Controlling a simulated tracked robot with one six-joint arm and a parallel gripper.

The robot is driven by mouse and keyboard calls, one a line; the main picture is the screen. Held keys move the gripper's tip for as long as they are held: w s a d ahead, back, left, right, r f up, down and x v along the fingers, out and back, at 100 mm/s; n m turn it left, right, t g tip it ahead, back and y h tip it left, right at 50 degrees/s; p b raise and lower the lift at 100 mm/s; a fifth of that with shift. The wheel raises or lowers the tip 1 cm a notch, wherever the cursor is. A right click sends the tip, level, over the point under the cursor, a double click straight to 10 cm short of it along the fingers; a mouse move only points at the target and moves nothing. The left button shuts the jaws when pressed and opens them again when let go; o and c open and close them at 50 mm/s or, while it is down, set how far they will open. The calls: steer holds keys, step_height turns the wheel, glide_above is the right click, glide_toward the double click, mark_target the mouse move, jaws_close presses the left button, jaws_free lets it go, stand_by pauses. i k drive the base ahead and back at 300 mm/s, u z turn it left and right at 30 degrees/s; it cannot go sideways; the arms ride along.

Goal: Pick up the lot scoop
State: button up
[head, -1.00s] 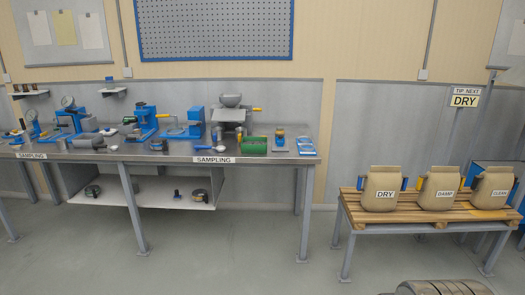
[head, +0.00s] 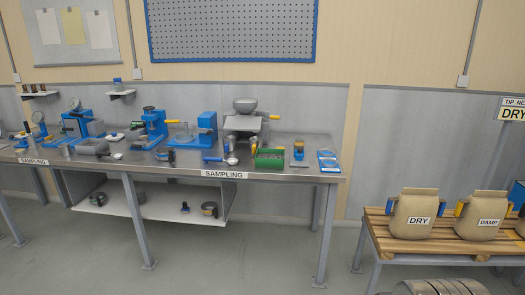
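Small scoop-like tools lie on the steel sampling bench (head: 190,168). One has a blue handle and a pale round bowl (head: 232,161) and lies near the front edge above the SAMPLING label. Another small pale-ended tool (head: 117,156) lies farther left beside a grey container. I cannot tell which of these is the lot scoop. My gripper is not in view.
A lower shelf (head: 150,202) holds small items. DRY (head: 412,207) and DAMP (head: 478,208) sacks stand on a pallet table at right. Floor before the bench is clear.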

mark_target(231, 162)
steer(key=u, duration=0.25)
steer(key=i, duration=1.45)
steer(key=u, duration=0.6)
steer(key=i, duration=0.8)
steer(key=u, duration=0.5)
steer(key=i, duration=1.35)
steer(key=u, duration=0.3)
